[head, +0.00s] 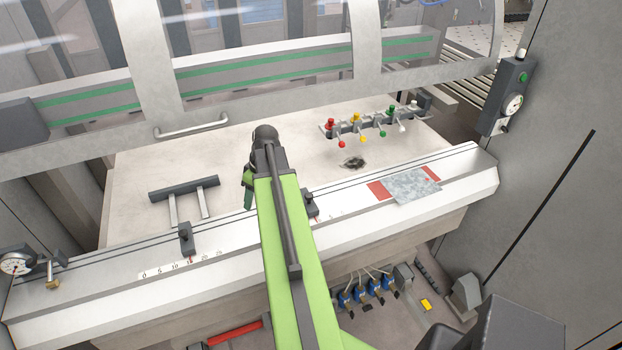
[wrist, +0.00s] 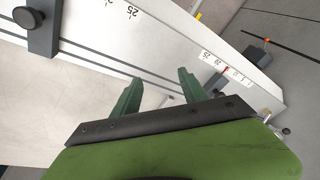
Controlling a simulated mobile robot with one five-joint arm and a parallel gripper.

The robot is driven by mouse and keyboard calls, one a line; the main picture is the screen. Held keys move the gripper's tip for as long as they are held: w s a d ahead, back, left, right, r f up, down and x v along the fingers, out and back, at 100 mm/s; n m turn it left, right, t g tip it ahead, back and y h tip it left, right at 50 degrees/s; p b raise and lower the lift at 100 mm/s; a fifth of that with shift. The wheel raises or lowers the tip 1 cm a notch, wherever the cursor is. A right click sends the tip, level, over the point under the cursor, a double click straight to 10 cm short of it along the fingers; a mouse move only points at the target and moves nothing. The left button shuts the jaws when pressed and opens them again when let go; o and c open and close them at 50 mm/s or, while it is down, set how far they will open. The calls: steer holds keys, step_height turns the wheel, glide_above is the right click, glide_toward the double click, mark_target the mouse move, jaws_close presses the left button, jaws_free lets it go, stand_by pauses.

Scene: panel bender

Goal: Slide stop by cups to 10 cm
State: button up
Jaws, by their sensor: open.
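Two dark sliding stops sit on the pale front rail (head: 90,279). The left stop (head: 186,238) has a red pointer by a printed scale (head: 165,270), near the 15 mark. The other stop (head: 311,204) is beside my arm, which hides part of the rail there. In the wrist view, one stop with a round knob (wrist: 42,20) is at upper left, near a 25 mark.
Coloured levers (head: 357,120) stand at the back, and a metal sheet (head: 411,187) lies on the rail at right. A gauge (head: 15,263) is at far left. Blue fittings (head: 361,293) sit below the rail.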

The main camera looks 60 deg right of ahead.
steer(key=s+d+r+t+p, duration=0.1)
steer(key=s+d+r+p, duration=0.15)
steer(key=s+d, duration=0.35)
steer(key=s+d+r+p, duration=0.1)
steer(key=s+d+r, duration=0.25)
steer(key=d, duration=0.35)
steer(key=t+p, duration=0.1)
glide_toward(309, 195)
steer(key=shift+n+h, duration=0.3)
steer(key=shift+h, duration=0.2)
steer(key=b+x, duration=0.2)
steer(key=b, duration=0.3)
steer(key=b+x, duration=0.3)
steer(key=b, duration=0.2)
steer(key=b+x, duration=0.2)
steer(key=b, duration=0.3)
steer(key=shift+a+f, duration=0.35)
steer(key=shift+w+f+b, duration=0.3)
steer(key=shift+f+b, duration=0.1)
steer(key=shift+b, duration=0.15)
jaws_close()
